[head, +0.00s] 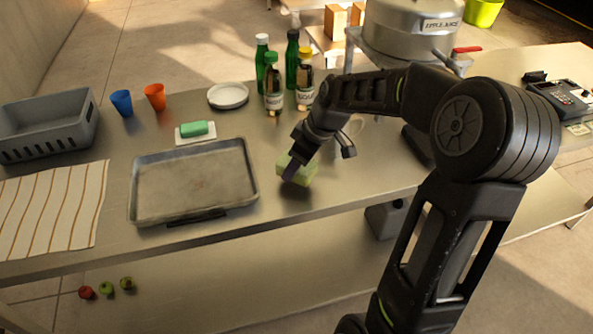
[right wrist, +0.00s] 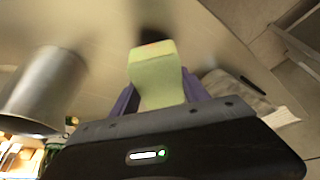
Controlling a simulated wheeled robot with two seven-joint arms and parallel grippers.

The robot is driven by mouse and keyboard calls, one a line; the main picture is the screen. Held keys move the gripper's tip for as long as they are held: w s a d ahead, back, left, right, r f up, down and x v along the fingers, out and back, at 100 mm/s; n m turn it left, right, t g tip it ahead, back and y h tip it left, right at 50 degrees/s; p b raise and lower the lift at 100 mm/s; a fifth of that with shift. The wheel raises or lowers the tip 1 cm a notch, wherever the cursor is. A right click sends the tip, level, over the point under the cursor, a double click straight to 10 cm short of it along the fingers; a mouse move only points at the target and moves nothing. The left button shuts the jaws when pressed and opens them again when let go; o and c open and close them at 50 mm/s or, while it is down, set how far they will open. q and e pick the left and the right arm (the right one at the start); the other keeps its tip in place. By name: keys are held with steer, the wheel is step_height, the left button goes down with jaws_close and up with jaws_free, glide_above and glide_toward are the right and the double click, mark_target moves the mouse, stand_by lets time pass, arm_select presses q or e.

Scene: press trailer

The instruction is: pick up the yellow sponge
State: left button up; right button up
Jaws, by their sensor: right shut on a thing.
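The yellow sponge (head: 311,171) is a pale yellow-green block at the counter's front part, right of the baking tray. My right gripper (head: 297,166) reaches down over it from the right and is shut on it, hiding part of it. In the right wrist view the sponge (right wrist: 155,75) sits between the purple fingers of my right gripper (right wrist: 155,92). I cannot tell whether the sponge touches the counter. My left gripper is not in view.
A metal baking tray (head: 135,193) lies left of the sponge. Behind it are a green block on a white dish (head: 181,139), a white plate (head: 228,103) and several bottles (head: 274,91). Blue (head: 122,103) and orange (head: 155,97) cups and a grey bin (head: 50,122) stand farther left.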

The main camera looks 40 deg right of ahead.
step_height(320, 180, up, 8)
steer(key=shift+f, duration=0.2)
stand_by(0.4)
